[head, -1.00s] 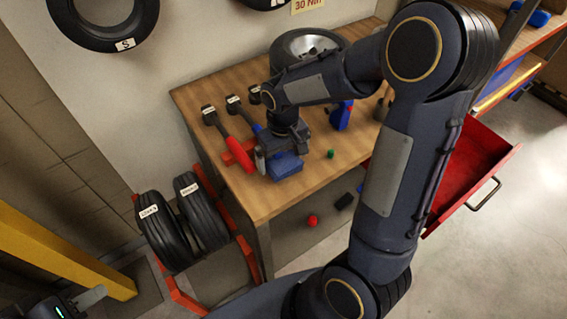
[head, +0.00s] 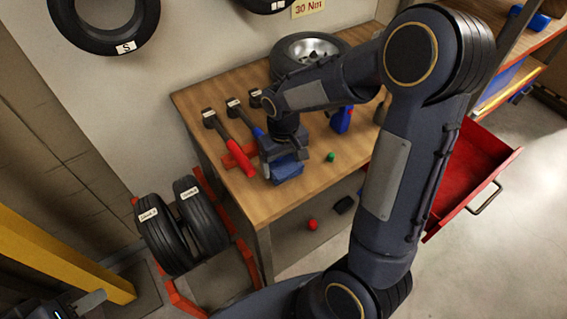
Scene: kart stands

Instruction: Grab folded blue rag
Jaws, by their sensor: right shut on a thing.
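The folded blue rag (head: 287,172) is at the front left part of the wooden workbench. My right gripper (head: 284,158) points down over it and is shut on it. The gripper hides the rag's upper part. I cannot tell whether the rag still touches the bench top. Part of my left gripper (head: 90,299) shows at the bottom left corner, far from the rag, and its opening cannot be made out.
Torque wrenches, one with a red handle (head: 240,146), lie left of the rag on the bench (head: 300,200). A green piece (head: 330,157) is to its right. A wheel (head: 308,52) sits at the back. An open red drawer (head: 470,175) juts out right. Tires (head: 162,236) stand left.

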